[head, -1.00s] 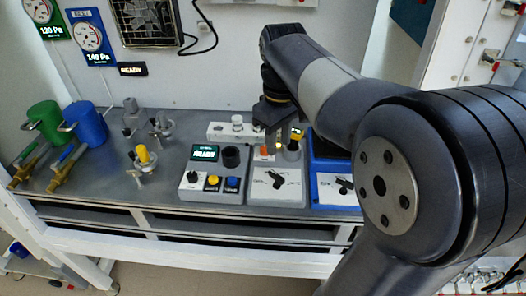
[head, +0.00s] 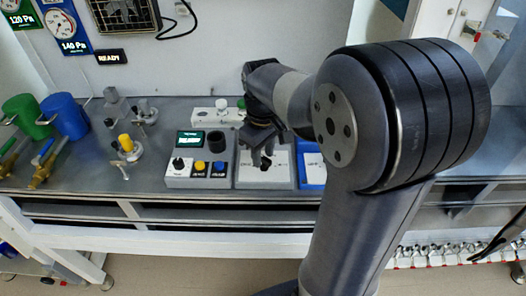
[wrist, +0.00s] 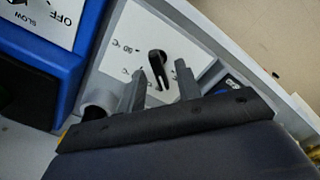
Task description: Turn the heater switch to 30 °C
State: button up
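The heater switch is a black lever knob (wrist: 157,58) on a white plate (wrist: 185,30), with small °C markings on its left in the wrist view. One marking may read 60 or 90 °C; the others are partly hidden or too small to read. My gripper (wrist: 161,72) is open, its two grey fingers apart, with the knob lying between and just beyond the fingertips. I cannot tell whether a finger touches it. In the head view my gripper (head: 262,156) is over the grey heater unit (head: 247,183), covering part of its plate and knob.
Left of the heater stands a box with a black knob and yellow and blue buttons (head: 201,167). A blue unit (head: 309,173) is close on its right; it also shows in the wrist view (wrist: 67,70). A white block (head: 205,115) stands behind. The bench front edge is near.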

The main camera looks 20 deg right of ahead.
jog(key=shift+c, duration=0.4)
grip_shut()
jog(key=shift+r, duration=0.1)
jog(key=shift+m+p, duration=0.55)
jog(key=shift+m, duration=0.55)
jog(key=shift+d+m+p, duration=0.1)
jog(key=shift+m+p, duration=0.3)
jog(key=shift+m, duration=1)
jog(key=shift+o, duration=0.4)
grip_release()
